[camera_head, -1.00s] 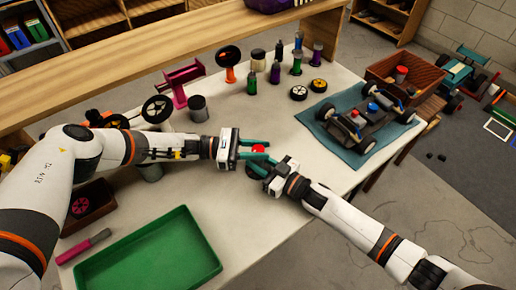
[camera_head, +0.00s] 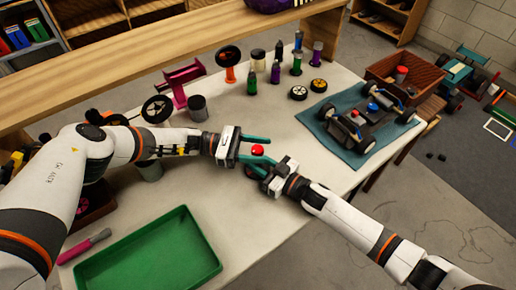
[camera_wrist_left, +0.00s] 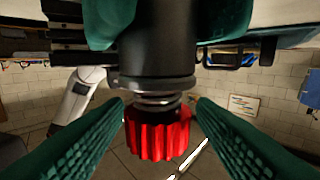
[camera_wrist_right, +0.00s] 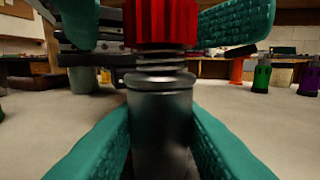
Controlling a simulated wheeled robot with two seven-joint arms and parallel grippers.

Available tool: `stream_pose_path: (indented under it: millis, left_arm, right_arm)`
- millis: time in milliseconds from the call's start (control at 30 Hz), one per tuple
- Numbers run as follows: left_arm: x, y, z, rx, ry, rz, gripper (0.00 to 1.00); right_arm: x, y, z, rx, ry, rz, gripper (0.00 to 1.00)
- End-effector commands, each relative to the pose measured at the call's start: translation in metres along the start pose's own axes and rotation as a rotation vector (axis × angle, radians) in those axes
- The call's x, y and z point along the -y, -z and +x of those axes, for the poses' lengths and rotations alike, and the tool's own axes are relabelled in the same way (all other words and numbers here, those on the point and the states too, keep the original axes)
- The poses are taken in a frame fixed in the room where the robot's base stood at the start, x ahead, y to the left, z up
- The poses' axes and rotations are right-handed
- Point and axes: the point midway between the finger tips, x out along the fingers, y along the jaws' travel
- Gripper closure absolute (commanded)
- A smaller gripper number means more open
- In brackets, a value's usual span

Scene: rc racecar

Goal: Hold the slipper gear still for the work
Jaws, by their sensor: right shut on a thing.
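The slipper gear shows as a dark grey metal cylinder (camera_wrist_right: 160,115) with a coil spring and a red ribbed knob (camera_head: 257,150); I cannot tell which part is the gear itself. My right gripper (camera_wrist_right: 160,140) is shut on the grey cylinder, with the knob upward in the right wrist view. My left gripper (camera_head: 265,150) is open, its teal fingers on either side of the red knob (camera_wrist_left: 158,135). A small gap shows between the knob and at least one finger.
A green tray (camera_head: 207,262) lies on the white table at the front. Small bottles and wheels (camera_head: 298,92) stand at the back. An RC car chassis (camera_head: 362,118) sits on a blue mat (camera_head: 318,128) at the right. The table middle is clear.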

Motion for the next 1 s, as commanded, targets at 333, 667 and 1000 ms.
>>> stream_pose_path:
  millis: [333,667,1000]
  left_arm:
    - [0.001,0.016,-0.001,-0.001,0.000,0.002,0.48]
    - [0.000,0.078,-0.001,0.000,-0.001,0.002,0.48]
    - [0.000,0.100,0.000,0.000,0.000,0.000,0.48]
  right_arm:
    - [0.002,0.000,0.000,-0.001,0.003,0.000,0.95]
    - [0.002,0.000,-0.001,-0.001,0.003,0.000,0.95]
    - [0.002,0.000,0.000,-0.001,0.003,0.000,0.95]
